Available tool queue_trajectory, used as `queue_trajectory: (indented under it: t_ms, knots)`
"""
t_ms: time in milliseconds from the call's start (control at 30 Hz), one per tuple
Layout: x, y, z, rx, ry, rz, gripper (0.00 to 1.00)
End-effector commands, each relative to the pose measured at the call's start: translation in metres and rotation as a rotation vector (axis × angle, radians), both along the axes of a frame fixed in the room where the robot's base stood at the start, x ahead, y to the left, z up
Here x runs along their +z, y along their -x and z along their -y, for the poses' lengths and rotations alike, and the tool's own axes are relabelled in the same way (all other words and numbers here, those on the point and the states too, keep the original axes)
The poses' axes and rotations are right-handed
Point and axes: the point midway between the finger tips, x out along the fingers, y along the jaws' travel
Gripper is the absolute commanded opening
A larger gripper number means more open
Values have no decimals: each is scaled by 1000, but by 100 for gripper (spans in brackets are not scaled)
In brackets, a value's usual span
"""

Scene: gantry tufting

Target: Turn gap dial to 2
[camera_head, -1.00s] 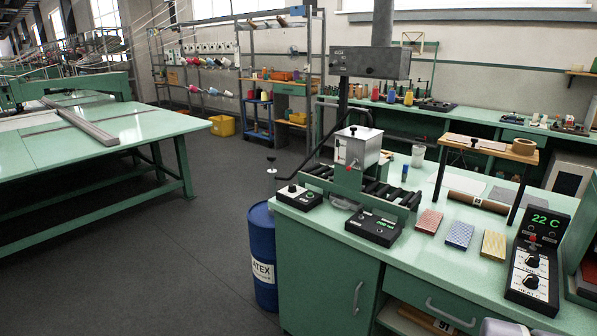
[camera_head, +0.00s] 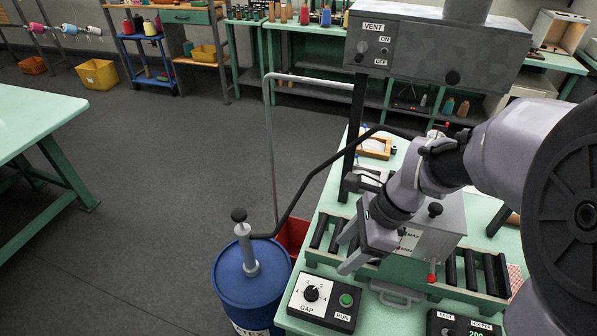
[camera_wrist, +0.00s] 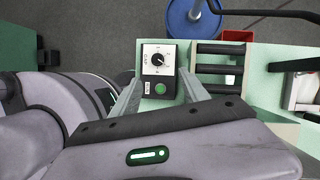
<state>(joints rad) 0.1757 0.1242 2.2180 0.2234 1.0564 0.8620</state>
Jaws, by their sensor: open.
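My gripper (camera_head: 346,250) is open and empty, above and behind the box in the head view. In the wrist view my gripper's (camera_wrist: 161,76) two fingers lie either side of the box in the picture, apart from the knob.
A green RUN button (camera_head: 346,299) is beside the dial. Black rollers (camera_head: 470,270) and a grey metal housing (camera_head: 432,228) stand close to my arm. A blue drum (camera_head: 250,285) with a pump and a red bin (camera_head: 293,234) are left of the bench. A vent box (camera_head: 440,50) hangs above.

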Motion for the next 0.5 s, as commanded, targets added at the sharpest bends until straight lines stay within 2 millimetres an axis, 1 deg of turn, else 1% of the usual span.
queue_trajectory:
  t_ms: [133,400,500]
  knots:
    - [-31,0,-11,2,0,-3,53]
    - [-110,-2,-42,5,0,-3,53]
    - [-133,-3,-52,4,1,-2,53]
